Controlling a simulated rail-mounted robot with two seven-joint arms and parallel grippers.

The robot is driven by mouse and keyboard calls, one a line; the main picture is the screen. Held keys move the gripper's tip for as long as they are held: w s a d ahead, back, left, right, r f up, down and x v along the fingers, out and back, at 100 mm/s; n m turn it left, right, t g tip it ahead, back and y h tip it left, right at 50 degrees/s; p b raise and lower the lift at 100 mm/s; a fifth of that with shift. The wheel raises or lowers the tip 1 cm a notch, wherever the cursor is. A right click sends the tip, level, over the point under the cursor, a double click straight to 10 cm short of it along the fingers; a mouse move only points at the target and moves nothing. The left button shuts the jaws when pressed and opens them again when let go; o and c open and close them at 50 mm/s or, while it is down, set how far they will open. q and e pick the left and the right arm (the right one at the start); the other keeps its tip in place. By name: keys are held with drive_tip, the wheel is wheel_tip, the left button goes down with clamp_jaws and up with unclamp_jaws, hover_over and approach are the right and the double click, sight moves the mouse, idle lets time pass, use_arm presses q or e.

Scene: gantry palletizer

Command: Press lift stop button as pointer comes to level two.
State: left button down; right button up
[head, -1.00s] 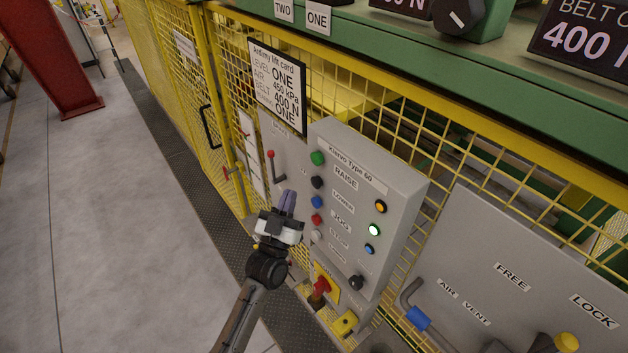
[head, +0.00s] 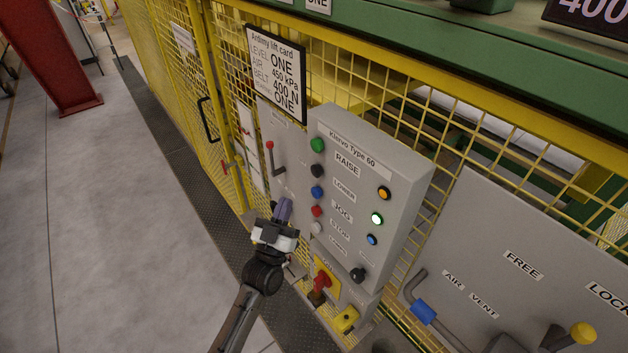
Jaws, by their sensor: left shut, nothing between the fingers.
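The grey control box (head: 400,170) marked "Klervo Type 60" stands on the yellow mesh fence. Its left column has a green button (head: 317,145) by RAISE, a black one (head: 317,171), a blue one (head: 317,192), a red button (head: 316,211) in line with the STOP label (head: 340,231), and a white one (head: 316,229). A lamp (head: 377,219) in the right column glows whitish green. My left gripper (head: 284,206) is shut and empty, just left of the red button and apart from it. I see no level pointer. My right gripper is out of view.
A lift card (head: 277,72) reading LEVEL ONE hangs on the fence. A red rotary handle (head: 322,281) sits below the box. A grey panel (head: 480,230) with FREE and LOCK labels and levers stands at right. The floor (head: 120,230) at left is clear.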

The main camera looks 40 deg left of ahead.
use_arm(q)
wheel_tip(320, 180, down, 9)
drive_tip(key=b, duration=0.6)
drive_tip(key=shift+w+d+f+b, duration=0.1)
drive_tip(key=shift+w+d+b, duration=0.15)
drive_tip(key=shift+w, duration=0.5)
drive_tip(key=shift+w+d+f+b, duration=0.1)
drive_tip(key=shift+w+d, duration=0.15)
drive_tip(key=shift+w, duration=0.55)
drive_tip(key=shift+w+d+b, duration=0.2)
drive_tip(key=shift+w+d, duration=0.05)
drive_tip(key=shift+w, duration=0.65)
drive_tip(key=shift+s+a+p, duration=0.25)
drive_tip(key=shift+s+p, duration=0.2)
drive_tip(key=shift+s, duration=0.45)
drive_tip(key=shift+s+a+p, duration=0.3)
drive_tip(key=shift+s+p, duration=0.1)
drive_tip(key=shift+s, duration=0.45)
drive_tip(key=shift+s+a+p, duration=0.25)
drive_tip(key=shift+s+p, duration=0.2)
drive_tip(key=shift+s, duration=0.45)
